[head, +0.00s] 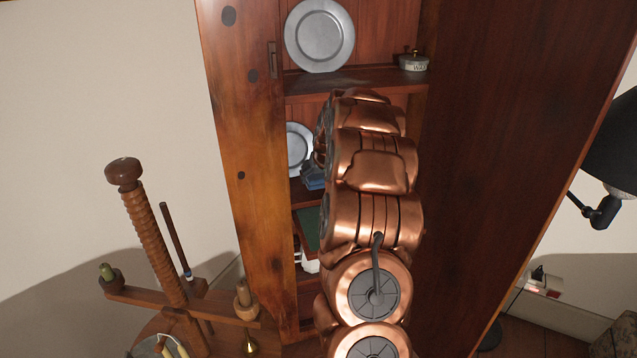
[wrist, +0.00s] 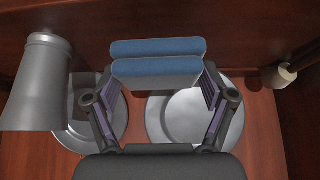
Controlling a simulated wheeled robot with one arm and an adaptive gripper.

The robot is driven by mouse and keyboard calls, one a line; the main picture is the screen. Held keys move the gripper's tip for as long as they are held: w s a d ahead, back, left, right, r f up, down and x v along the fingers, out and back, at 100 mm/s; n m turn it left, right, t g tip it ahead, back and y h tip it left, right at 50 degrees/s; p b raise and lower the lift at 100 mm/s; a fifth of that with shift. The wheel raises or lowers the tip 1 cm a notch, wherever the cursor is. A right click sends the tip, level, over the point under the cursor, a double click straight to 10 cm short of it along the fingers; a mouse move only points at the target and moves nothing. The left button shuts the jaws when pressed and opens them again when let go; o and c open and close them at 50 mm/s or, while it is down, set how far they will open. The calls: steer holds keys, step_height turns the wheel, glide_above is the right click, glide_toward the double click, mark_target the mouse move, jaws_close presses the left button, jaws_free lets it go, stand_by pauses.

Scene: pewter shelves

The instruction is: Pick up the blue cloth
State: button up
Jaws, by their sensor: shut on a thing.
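The blue cloth (wrist: 158,48) is a folded bundle with blue and grey-blue layers. In the wrist view it sits between the two fingertips of my gripper (wrist: 158,82), which is shut on it. In the head view a small part of the blue cloth (head: 313,177) shows inside the cabinet, left of my copper arm. My arm hides most of the cloth and the gripper there. Whether the cloth still touches the shelf cannot be told.
Pewter plates (wrist: 190,115) stand around the gripper in the wrist view, with a pewter vessel (wrist: 38,85) close on the left. The cabinet's upper shelf (head: 350,80) holds a plate (head: 320,36) and a small lidded pot (head: 413,62). A wooden stand (head: 150,235) is outside, left.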

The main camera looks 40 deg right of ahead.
steer(key=shift+r, duration=0.55)
steer(key=shift+s+a, duration=0.5)
steer(key=shift+s, duration=0.25)
steer(key=s+a+r, duration=0.1)
steer(key=s+a, duration=0.6)
steer(key=s, duration=0.5)
steer(key=shift+a, duration=0.25)
steer(key=shift+s+r, duration=0.1)
steer(key=o, duration=0.5)
steer(key=c, duration=0.4)
steer(key=shift+r, duration=0.1)
